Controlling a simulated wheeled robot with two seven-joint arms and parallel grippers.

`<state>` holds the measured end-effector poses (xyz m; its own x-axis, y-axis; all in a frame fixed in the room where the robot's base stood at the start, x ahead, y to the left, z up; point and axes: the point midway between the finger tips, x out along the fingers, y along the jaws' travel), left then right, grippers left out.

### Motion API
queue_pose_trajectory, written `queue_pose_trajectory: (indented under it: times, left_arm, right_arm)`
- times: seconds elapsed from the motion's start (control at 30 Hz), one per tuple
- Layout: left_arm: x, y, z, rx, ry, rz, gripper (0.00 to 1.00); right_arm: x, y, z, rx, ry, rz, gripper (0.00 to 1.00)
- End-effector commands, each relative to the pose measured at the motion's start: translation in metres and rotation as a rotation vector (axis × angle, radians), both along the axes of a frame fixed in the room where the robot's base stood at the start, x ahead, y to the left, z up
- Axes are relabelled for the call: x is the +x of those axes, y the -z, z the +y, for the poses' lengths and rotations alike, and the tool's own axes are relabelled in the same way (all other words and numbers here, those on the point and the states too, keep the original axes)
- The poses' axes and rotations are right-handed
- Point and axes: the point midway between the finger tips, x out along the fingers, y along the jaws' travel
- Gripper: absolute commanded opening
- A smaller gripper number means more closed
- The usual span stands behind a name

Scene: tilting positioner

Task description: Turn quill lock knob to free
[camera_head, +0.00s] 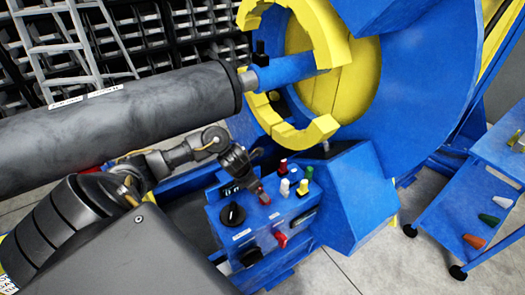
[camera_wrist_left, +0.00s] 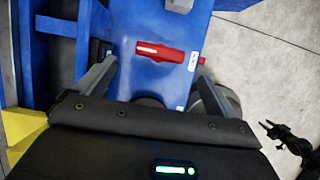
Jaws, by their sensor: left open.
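A red bar-shaped knob (camera_wrist_left: 160,50) with a white mark lies crosswise on a blue panel (camera_wrist_left: 150,18) in the left wrist view. My left gripper (camera_wrist_left: 156,66) is open, with one finger on each side of this knob and a gap on both sides. In the head view my left gripper (camera_head: 260,187) is over the blue control box (camera_head: 222,240), by a red part near its tips. I cannot read the labels, so I cannot tell which knob is the quill lock.
The box also carries a black round knob (camera_head: 233,214), a lower black knob (camera_head: 251,257), a red knob on its front (camera_head: 281,240) and several coloured buttons. A large grey cylinder (camera_head: 130,115) crosses above my left arm. A blue cart (camera_head: 455,215) stands at right.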

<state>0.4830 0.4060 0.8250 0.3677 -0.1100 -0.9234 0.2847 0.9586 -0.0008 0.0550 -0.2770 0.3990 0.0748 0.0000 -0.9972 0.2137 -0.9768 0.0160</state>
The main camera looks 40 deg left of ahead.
Motion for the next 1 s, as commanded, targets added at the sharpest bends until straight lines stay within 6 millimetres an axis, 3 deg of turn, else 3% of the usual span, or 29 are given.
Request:
queue_pose_trajectory:
  times: [0.1, 0.3, 0.77, 1.0]
  left_arm:
    - [0.009, 0.023, -0.004, -0.004, -0.003, 0.002, 0.95]
    - [0.021, 0.049, -0.008, -0.001, 0.001, 0.001, 0.95]
    - [0.026, 0.061, -0.009, 0.001, 0.004, -0.001, 0.95]
    - [0.026, 0.061, -0.009, 0.001, 0.004, -0.001, 0.64]
  right_arm:
    - [0.008, 0.002, 0.000, 0.001, 0.000, -0.010, 0.36]
    - [0.021, 0.003, 0.001, 0.002, 0.000, -0.029, 0.36]
    - [0.013, 0.003, 0.005, 0.006, 0.001, -0.018, 0.36]
    - [0.013, 0.004, 0.004, 0.006, 0.001, -0.017, 0.36]
